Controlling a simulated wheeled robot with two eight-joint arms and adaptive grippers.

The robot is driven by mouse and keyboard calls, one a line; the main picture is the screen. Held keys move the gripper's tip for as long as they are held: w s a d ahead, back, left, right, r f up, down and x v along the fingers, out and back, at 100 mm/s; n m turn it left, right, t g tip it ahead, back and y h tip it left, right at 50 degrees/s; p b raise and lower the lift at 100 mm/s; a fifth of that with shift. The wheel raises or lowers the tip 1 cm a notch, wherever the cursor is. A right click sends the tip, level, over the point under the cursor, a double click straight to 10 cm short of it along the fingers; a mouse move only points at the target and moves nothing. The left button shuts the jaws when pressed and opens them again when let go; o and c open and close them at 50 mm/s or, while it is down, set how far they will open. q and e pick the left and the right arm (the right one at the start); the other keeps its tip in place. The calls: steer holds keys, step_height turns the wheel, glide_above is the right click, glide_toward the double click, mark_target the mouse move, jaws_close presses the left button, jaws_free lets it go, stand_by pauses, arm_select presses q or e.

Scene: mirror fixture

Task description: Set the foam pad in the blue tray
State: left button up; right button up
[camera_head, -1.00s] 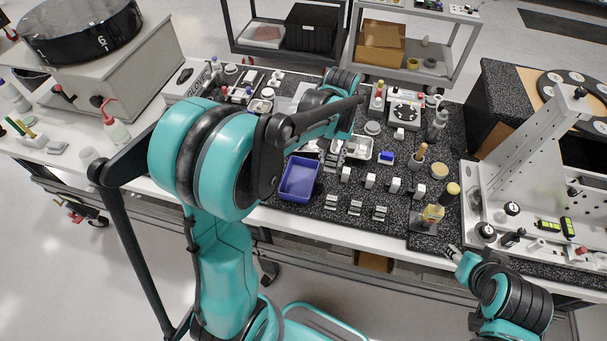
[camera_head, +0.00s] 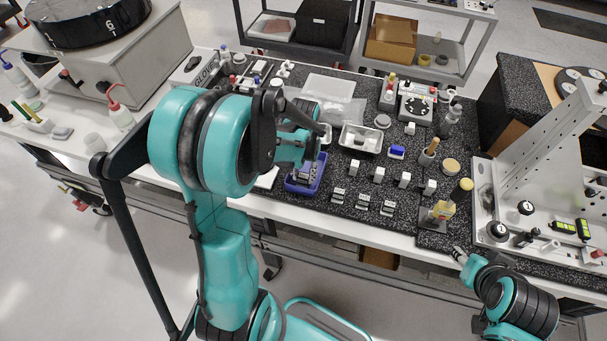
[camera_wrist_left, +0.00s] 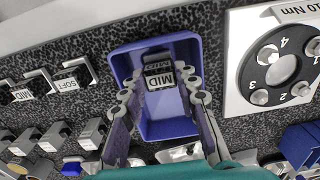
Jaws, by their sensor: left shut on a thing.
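The blue tray (camera_head: 319,173) sits on the speckled black mat left of centre, and it fills the middle of the left wrist view (camera_wrist_left: 172,130). My left gripper (camera_head: 303,172) points down over the tray. In the left wrist view its fingers (camera_wrist_left: 163,78) are closed on the foam pad (camera_wrist_left: 159,77), a small dark block with a white MID label. The pad is over the tray's inside; whether it touches the floor I cannot tell. My right gripper (camera_head: 459,254) is at the bench's front edge, far from the tray, too small to judge.
Other labelled blocks (camera_wrist_left: 72,82) stand in holders beside the tray. Several small white blocks (camera_head: 378,174) are to its right.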

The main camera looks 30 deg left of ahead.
arm_select(q)
steer(key=shift+s+r, duration=0.1)
steer(key=o, duration=1.1)
steer(key=shift+o, duration=0.2)
